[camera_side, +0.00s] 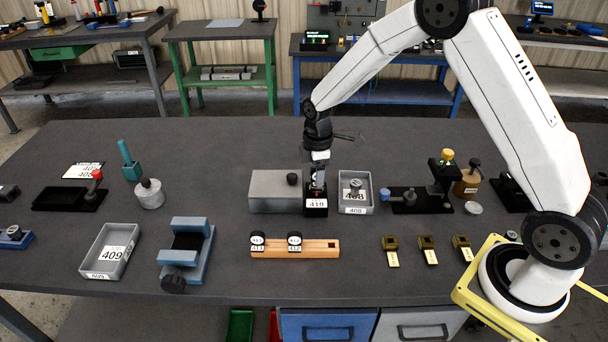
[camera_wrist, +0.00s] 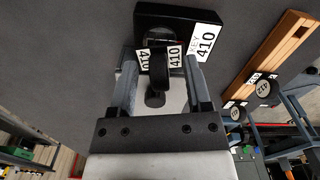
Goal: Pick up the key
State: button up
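The key (camera_wrist: 158,78) is black with a round head and white tags reading 410. It stands in a black holder (camera_wrist: 178,22) labelled KEY 410. The holder also shows in the side view (camera_side: 316,206), beside the right end of a grey box. My gripper (camera_wrist: 160,62) is over the holder, pointing down, with one finger on each side of the key. A gap shows between the fingers and the key's black body, so the gripper looks open. In the side view my gripper (camera_side: 318,184) hides most of the key.
The grey box (camera_side: 272,192) with a black knob stands close on the left, and grey tray 408 (camera_side: 356,209) close on the right. A wooden rack (camera_side: 318,249) with two round-headed, tagged pieces lies in front. The dark table is clear behind the holder.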

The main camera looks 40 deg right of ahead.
grip_shut()
jog(key=shift+r, duration=0.15)
jog(key=shift+r, duration=0.9)
jog(key=s+r, duration=1.1)
jog(key=s, duration=0.3)
jog(key=shift+a, duration=0.4)
jog(key=shift+a+f, duration=0.1)
